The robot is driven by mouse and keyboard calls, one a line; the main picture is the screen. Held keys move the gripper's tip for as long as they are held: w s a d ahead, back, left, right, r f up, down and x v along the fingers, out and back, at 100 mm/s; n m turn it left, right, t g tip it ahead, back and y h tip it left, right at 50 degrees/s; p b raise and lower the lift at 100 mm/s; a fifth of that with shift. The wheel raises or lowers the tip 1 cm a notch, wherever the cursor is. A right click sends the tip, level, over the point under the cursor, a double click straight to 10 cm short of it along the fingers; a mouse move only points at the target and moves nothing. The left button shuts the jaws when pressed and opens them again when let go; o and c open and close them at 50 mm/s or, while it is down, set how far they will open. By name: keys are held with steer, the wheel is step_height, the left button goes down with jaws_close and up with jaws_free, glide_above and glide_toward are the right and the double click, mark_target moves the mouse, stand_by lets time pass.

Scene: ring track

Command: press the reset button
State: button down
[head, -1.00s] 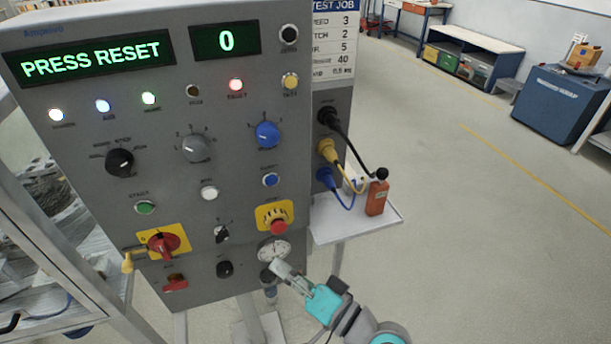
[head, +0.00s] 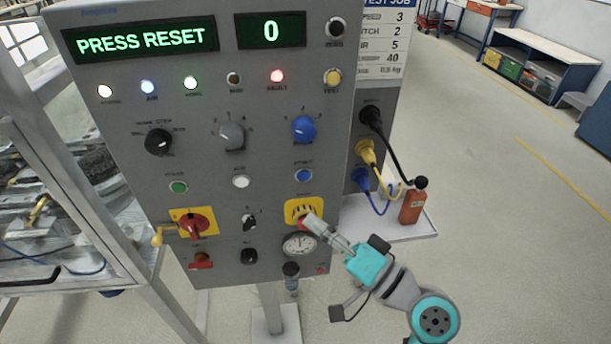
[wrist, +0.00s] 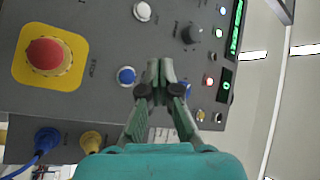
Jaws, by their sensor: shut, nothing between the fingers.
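The grey control panel (head: 120,110) shows "PRESS RESET" in green on its display (head: 147,41). A blue push button (head: 303,175) sits on its right side, above the yellow-backed emergency stop; its small label is hard to read. A white button (head: 240,181) and a green button (head: 178,187) are in the same row. My gripper (head: 308,221) is shut and empty, in front of the emergency stop's lower part and below the blue button in the head view. In the wrist view the shut fingertips (wrist: 160,66) appear just right of the blue button (wrist: 126,75); contact cannot be told.
The red emergency stop (wrist: 46,55) on its yellow plate is close to my gripper. A gauge (head: 299,245) sits below it. Cabled plugs (head: 366,153) and an orange bottle (head: 412,203) on a side shelf stand to the right. Open floor lies beyond.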

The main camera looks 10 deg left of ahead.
steer(key=shift+w+a, duration=0.4)
steer(key=shift+w, duration=0.95)
steer(key=shift+w+a, duration=0.4)
steer(key=shift+w, duration=0.95)
steer(key=shift+w+a, duration=0.4)
steer(key=shift+w, duration=0.95)
steer(key=shift+w, duration=0.15)
steer(key=shift+w+a, duration=0.15)
steer(key=shift+w, duration=0.1)
steer(key=shift+w+a, duration=0.1)
steer(key=shift+w, duration=0.3)
steer(key=shift+s, duration=0.1)
steer(key=shift+s+d, duration=0.25)
steer(key=shift+s, duration=0.45)
steer(key=shift+s+d, duration=0.25)
steer(key=shift+s, duration=0.55)
steer(key=shift+s+d, duration=0.2)
steer(key=shift+s, duration=0.6)
steer(key=shift+s+d, duration=0.25)
steer(key=shift+s, duration=0.55)
steer(key=shift+f, duration=0.1)
